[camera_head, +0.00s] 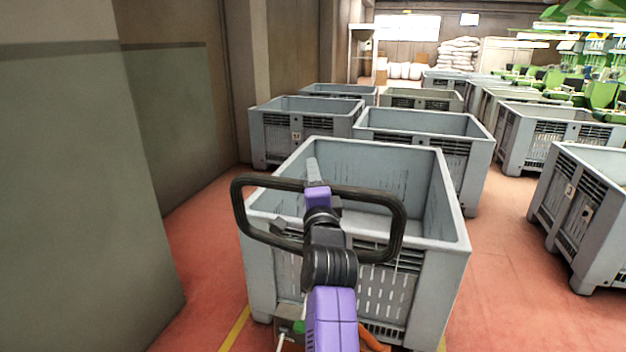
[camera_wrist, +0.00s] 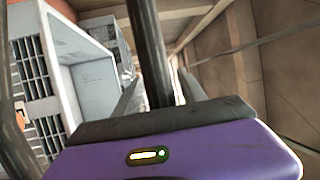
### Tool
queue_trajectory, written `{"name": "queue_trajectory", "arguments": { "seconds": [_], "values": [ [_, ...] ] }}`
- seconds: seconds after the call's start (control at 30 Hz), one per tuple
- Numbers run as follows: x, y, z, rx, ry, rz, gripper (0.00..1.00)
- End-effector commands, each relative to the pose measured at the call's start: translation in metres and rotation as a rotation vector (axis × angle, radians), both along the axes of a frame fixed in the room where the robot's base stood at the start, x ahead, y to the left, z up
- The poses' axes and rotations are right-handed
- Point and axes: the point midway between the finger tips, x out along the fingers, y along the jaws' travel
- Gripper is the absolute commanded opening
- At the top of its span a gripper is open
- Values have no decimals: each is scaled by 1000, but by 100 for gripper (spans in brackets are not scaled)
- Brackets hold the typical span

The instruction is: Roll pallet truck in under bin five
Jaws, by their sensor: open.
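The black loop handle (camera_head: 399,228) of the pallet truck stands in front of me in the head view. Its far bar also shows in the wrist view (camera_wrist: 150,50). My gripper (camera_head: 313,172) is open at the far bar of the loop. In the wrist view, the bar passes between its two grey fingers (camera_wrist: 160,92). A large grey bin (camera_head: 430,290) stands directly beyond the handle, its near side partly hidden by my arm. An orange part (camera_head: 372,340) shows low beside my arm. The truck's forks are hidden. I cannot read a number on this nearest bin.
More grey bins stand behind (camera_head: 440,150) and at the right; one right bin (camera_head: 590,215) carries a label. A grey-green panel (camera_head: 80,190) and wall close off the left. Red floor (camera_head: 495,265) is clear between the bin rows. Yellow lines (camera_head: 235,328) mark the floor.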

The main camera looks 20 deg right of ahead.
Motion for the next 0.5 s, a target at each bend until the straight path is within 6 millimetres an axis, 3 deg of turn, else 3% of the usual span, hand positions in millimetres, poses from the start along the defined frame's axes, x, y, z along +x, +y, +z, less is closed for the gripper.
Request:
{"name": "queue_trajectory", "arguments": {
  "seconds": [0.5],
  "values": [
    [-64, 15, -15, -1, 2, 2, 49]
  ]
}}
